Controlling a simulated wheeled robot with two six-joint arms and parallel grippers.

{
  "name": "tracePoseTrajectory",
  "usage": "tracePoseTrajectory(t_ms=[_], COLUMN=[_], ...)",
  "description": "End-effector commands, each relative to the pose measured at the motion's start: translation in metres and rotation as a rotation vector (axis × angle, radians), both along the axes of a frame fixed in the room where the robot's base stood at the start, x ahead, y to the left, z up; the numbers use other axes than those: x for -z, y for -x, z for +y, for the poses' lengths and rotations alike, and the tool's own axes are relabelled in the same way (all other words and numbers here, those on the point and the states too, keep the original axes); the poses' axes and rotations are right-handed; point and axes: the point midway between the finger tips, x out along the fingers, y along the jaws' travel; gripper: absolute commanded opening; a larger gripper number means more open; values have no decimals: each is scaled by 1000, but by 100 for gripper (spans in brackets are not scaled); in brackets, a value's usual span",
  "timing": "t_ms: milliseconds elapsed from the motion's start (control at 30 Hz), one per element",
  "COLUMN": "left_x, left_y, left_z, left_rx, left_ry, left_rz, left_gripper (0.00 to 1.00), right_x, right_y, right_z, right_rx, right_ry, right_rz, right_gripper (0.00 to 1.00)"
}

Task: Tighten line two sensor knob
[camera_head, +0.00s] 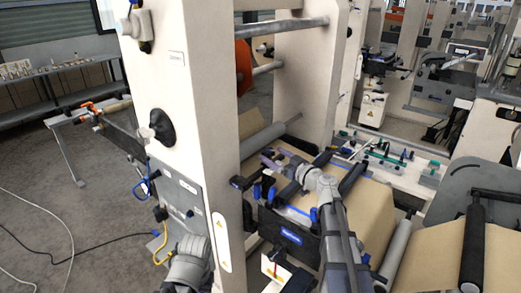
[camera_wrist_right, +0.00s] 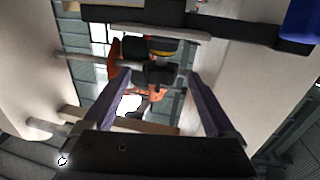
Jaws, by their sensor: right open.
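My right gripper (camera_head: 270,162) is at the end of the arm that comes up from the lower right, above the brown paper web (camera_head: 368,210) and beside the black sensor bar hardware (camera_head: 262,190). In the right wrist view its two purple fingers (camera_wrist_right: 156,75) stand wide apart with nothing held between them. A dark knob (camera_head: 160,127) with a grey grip sits on the pale machine column (camera_head: 190,90). I cannot tell whether this is the line two sensor knob. My left gripper is not in view; only a grey part of my arm shows at the bottom.
A black box with a blue label (camera_head: 290,237) is close to my right arm. Rollers (camera_head: 285,33) span the machine frame. A grey control panel (camera_head: 180,195) with cables is on the column's left. Open grey floor (camera_head: 60,215) lies at the left.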

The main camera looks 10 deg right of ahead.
Motion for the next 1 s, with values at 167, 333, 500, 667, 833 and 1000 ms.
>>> tracePoseTrajectory(t_ms=[167, 333, 500, 667, 833, 1000], left_x=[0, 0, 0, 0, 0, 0], left_y=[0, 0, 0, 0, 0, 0], left_z=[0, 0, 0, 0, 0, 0], left_rx=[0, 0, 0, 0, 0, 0], left_ry=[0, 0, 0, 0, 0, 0], left_rz=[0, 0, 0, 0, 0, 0], left_gripper=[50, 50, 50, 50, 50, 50], right_x=[0, 0, 0, 0, 0, 0], right_y=[-21, -45, -62, -64, -63, -63], right_z=[10, 22, 31, 34, 33, 33], right_rx=[-2, -3, -1, -1, 0, 0], right_ry=[0, 0, 0, 0, 0, 0], right_rz=[0, 0, 0, 0, 0, 0], right_gripper=[92, 92, 92, 92, 87, 68])
